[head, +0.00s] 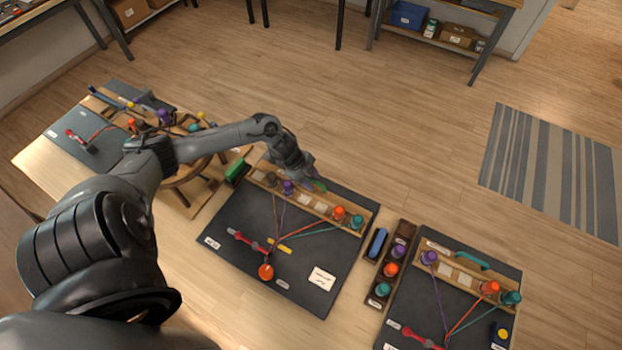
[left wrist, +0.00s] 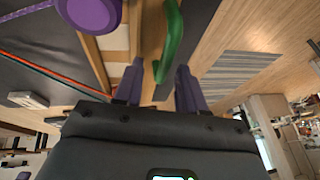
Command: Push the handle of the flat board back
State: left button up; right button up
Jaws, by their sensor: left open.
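The flat board (head: 225,221) is dark grey and lies in the middle of the table. A wooden peg rail (head: 325,209) with purple, orange and teal bobbins runs along its far edge. Its green curved handle (head: 319,186) stands at that rail, partly hidden by my left gripper (head: 307,179). In the left wrist view, the green handle (left wrist: 172,38) reaches down between the two fingers of my open left gripper (left wrist: 157,72). I cannot tell whether a finger touches it. A purple bobbin (left wrist: 90,12) is close by on the left. My right gripper is not in view.
A second dark board (head: 405,305) with a teal handle (head: 471,258) lies at the right. A wooden bobbin tray (head: 386,277) and a blue block (head: 376,243) sit between the boards. A green block (head: 237,171) lies left of the rail. Open floor lies beyond the table.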

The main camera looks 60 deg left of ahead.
aim_at(300, 188)
pick_arm(q)
jog(key=p+v, duration=0.1)
jog(key=v, duration=0.9)
jog(key=shift+r+p, duration=0.25)
jog(key=shift+p, duration=0.1)
jog(key=shift+s, duration=0.15)
